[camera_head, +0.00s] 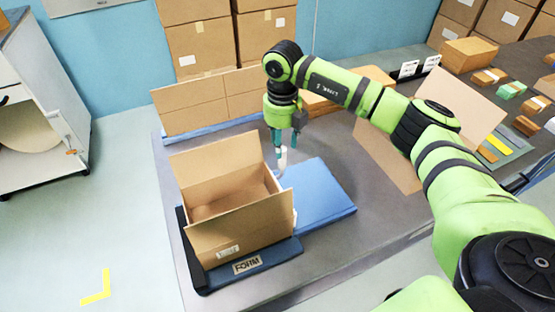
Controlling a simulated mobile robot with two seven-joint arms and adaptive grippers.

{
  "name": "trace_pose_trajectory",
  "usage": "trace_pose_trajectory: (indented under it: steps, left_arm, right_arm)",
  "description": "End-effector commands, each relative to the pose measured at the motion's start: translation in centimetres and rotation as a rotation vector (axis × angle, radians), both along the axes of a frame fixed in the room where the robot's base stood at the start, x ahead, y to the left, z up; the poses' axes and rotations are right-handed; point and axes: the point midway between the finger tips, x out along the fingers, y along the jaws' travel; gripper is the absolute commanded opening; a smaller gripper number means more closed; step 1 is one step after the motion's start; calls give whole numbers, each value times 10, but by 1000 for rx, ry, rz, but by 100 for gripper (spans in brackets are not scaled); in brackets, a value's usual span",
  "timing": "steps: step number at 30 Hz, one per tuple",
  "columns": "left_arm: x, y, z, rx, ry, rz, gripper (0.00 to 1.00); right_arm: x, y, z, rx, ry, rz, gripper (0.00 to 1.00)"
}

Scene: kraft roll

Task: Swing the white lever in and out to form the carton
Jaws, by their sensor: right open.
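The carton (245,224) stands open on a dark forming base marked FORM (246,265), with its flaps spread outward. The white lever (282,160) shows as a short upright piece just behind the carton's right back corner. My right gripper (284,158) points down over the lever, with its teal fingers open around or very near it. I cannot tell whether the fingers touch it. The lever's lower end is partly hidden by the carton's edge. My left gripper is not in view.
A blue pad (318,193) lies right of the carton on the grey table (360,215). Flat cardboard (207,103) stands behind. A large cardboard sheet (388,155) lies beneath my right arm. Stacked boxes (200,45) stand at the wall, and a white cabinet (40,110) is at left.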

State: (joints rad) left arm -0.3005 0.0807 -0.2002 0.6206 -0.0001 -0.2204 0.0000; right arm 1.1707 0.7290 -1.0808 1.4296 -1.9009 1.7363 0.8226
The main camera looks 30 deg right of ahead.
Motion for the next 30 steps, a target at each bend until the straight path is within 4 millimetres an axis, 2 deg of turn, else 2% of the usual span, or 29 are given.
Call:
trace_pose_trajectory:
  steps: [9, 15, 25, 28, 29, 30]
  left_arm:
    - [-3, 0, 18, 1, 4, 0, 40]
    - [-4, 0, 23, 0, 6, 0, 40]
    - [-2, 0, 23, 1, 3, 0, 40]
    - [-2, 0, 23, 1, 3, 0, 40]
    - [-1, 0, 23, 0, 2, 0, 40]
    - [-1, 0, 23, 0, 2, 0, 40]
  right_arm:
    - [-1, 1, -41, 3, 4, 2, 45]
    - [-1, 1, -63, 3, 1, 4, 45]
    - [-1, 1, -69, 4, 0, 4, 45]
    - [-1, 1, -68, 4, 0, 4, 5]
    - [-1, 1, -68, 4, 0, 4, 0]
    - [0, 1, -68, 4, 0, 4, 0]
